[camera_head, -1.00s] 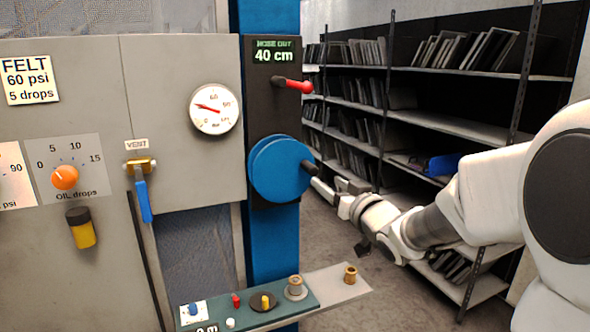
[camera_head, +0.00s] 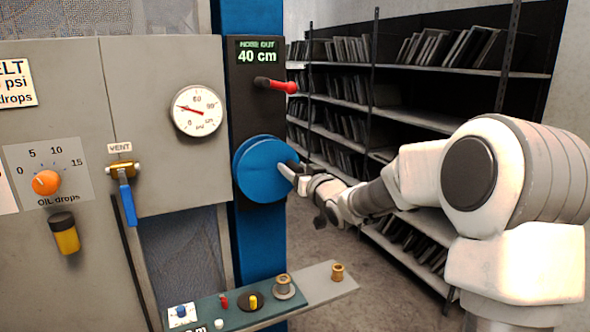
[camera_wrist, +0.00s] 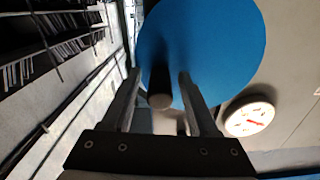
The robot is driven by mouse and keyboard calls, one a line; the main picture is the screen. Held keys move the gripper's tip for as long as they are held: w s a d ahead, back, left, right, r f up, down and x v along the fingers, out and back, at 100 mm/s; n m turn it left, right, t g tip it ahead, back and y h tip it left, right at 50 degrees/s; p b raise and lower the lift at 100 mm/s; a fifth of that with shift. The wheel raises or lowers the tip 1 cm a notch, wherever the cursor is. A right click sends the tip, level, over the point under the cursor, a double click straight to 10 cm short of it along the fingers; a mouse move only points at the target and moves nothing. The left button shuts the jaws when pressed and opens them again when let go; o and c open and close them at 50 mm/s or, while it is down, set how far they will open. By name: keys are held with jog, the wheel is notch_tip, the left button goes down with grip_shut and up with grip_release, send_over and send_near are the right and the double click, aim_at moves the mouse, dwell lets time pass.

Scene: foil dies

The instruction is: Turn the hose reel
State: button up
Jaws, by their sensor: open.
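The display (camera_head: 258,52) above reads "HOSE OUT 40 cm".
A red-tipped lever (camera_head: 278,86) sticks out above the reel. A gauge (camera_head: 197,110) and a blue-handled vent valve (camera_head: 126,190) are to the left. A narrow shelf (camera_head: 320,288) with small fittings juts out below. Racks of dark plates (camera_head: 420,90) stand behind.

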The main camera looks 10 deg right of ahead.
grip_shut()
dwell(1.3)
